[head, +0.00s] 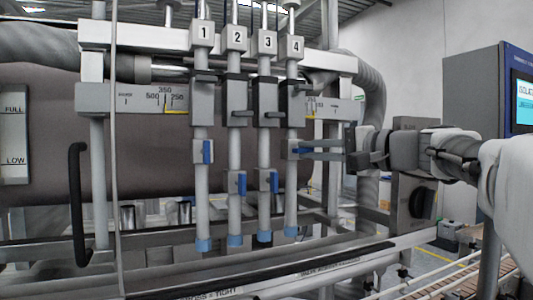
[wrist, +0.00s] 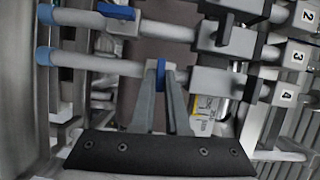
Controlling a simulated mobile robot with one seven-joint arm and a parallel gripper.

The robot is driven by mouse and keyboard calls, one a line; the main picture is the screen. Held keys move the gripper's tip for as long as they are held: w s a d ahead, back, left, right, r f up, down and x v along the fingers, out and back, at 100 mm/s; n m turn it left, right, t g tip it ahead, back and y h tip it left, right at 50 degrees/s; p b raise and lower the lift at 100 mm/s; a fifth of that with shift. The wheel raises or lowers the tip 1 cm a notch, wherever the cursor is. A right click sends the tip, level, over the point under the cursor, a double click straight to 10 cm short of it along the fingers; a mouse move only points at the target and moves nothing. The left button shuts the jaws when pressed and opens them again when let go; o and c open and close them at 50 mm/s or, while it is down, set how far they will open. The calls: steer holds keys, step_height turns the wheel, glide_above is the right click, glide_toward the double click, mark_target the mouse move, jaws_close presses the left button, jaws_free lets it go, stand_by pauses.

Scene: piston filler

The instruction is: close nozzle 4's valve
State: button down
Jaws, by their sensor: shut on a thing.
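Nozzle 4 (head: 291,190) is the rightmost tube in the head view, under the label 4. In the wrist view nozzle 4 (wrist: 85,61) runs sideways across the picture. My gripper (head: 302,150) reaches it from the right at valve height. In the wrist view my gripper's fingers (wrist: 160,72) are shut on the blue handle of nozzle 4's valve (wrist: 159,98), one finger on each side. That handle appears to lie across the tube. In the head view my fingers largely hide it.
The blue handles of nozzle 1 (head: 207,151), nozzle 2 (head: 242,184) and nozzle 3 (head: 274,182) lie along their tubes. Nozzle 3's tube is close beside nozzle 4. A grey box with a black knob (head: 422,203) stands right of the nozzles, below my arm.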

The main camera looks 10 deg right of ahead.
steer(key=shift+m+t, duration=0.3)
steer(key=shift+m, duration=0.2)
steer(key=c, duration=0.9)
jaws_free()
steer(key=shift+s, duration=0.1)
steer(key=p+v, duration=0.1)
steer(key=v, duration=1.6)
steer(key=shift+s+d+f, duration=0.1)
steer(key=shift+d, duration=0.1)
